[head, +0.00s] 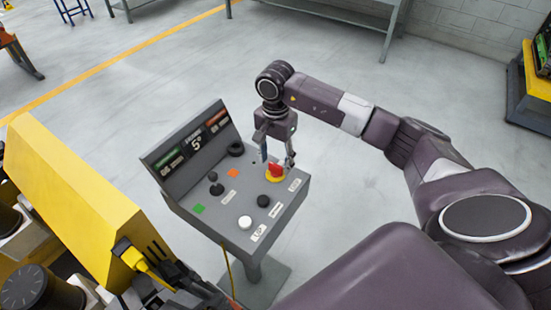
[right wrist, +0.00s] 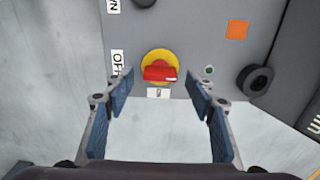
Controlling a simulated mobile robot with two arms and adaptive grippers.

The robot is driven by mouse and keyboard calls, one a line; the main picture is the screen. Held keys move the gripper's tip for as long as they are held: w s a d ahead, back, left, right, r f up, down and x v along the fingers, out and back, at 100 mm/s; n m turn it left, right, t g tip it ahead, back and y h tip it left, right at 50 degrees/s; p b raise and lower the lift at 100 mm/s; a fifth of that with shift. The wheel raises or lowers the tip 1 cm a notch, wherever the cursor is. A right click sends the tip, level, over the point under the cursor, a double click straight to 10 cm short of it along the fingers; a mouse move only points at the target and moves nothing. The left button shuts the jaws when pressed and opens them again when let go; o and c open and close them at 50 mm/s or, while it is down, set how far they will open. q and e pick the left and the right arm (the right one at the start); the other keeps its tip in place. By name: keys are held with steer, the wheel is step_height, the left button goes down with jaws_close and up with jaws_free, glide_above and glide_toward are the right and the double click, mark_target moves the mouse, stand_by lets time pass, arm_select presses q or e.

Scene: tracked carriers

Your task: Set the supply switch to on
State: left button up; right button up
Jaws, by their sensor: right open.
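A red rotary switch on a round yellow base (head: 276,173) sits at the far right corner of the grey control console (head: 218,235); I take it for the supply switch. In the right wrist view the red handle (right wrist: 158,73) lies crosswise, with a pale mark at its right end. An "OFF" label (right wrist: 117,63) is left of it and a small label (right wrist: 158,93) is just below. My right gripper (head: 277,158) is open, pointing down at the switch, its blue-padded fingers either side of the handle in the wrist view, apart from it. My left gripper is out of view.
The console also carries a black joystick (head: 215,187), a black button (head: 263,201), a white button (head: 244,222) and a black ring-shaped knob (head: 236,149). A yellow machine (head: 75,190) stands close on the left.

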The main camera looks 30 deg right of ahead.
steer(key=shift+f, duration=0.5)
steer(key=shift+c, duration=0.5)
steer(key=c, duration=1.1)
steer(key=shift+o, duration=0.2)
